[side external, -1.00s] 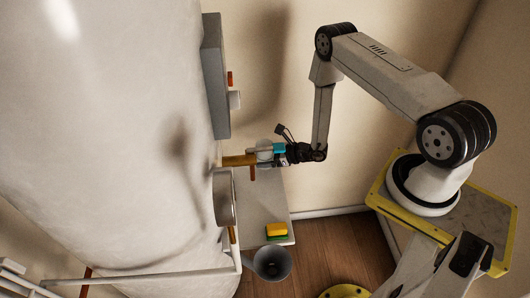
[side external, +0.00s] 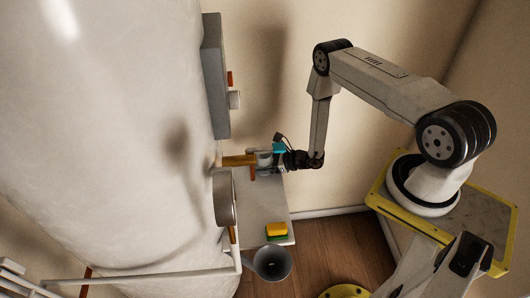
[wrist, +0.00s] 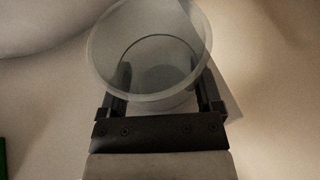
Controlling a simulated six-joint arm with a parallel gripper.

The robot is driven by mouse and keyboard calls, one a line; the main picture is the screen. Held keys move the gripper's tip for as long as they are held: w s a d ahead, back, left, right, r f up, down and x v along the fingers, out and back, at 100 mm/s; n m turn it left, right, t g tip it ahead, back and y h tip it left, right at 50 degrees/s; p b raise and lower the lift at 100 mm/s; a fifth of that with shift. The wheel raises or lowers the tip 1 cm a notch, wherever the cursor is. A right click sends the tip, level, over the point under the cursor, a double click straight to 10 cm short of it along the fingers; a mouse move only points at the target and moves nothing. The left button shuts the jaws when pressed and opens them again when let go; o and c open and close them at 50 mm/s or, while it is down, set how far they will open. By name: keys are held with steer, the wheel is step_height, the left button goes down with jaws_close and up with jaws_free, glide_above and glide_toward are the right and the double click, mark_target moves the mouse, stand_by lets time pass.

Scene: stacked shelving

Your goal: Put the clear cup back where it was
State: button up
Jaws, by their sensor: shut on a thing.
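The clear cup (wrist: 150,45) is a translucent, round vessel with its wide rim toward the wrist camera. My gripper (wrist: 165,80) is shut on it, one dark finger on each side of its body. In the side external view my gripper (side external: 277,159) is beside the brass pipe fitting on the large pale tank. The cup is small and pale there, partly hidden by the fitting and the gripper. I cannot tell whether the cup touches the surface below it.
A pale shelf (side external: 262,208) lies below the gripper, with a yellow and green sponge (side external: 277,230) at its front. A grey funnel-like vessel (side external: 272,263) is in front of it. The brass fitting (side external: 238,160), a round metal part (side external: 225,198) and a grey box (side external: 215,80) border the tank.

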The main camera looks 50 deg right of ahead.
steer(key=o, duration=1.3)
steer(key=shift+r, duration=0.15)
steer(key=v, duration=1.2)
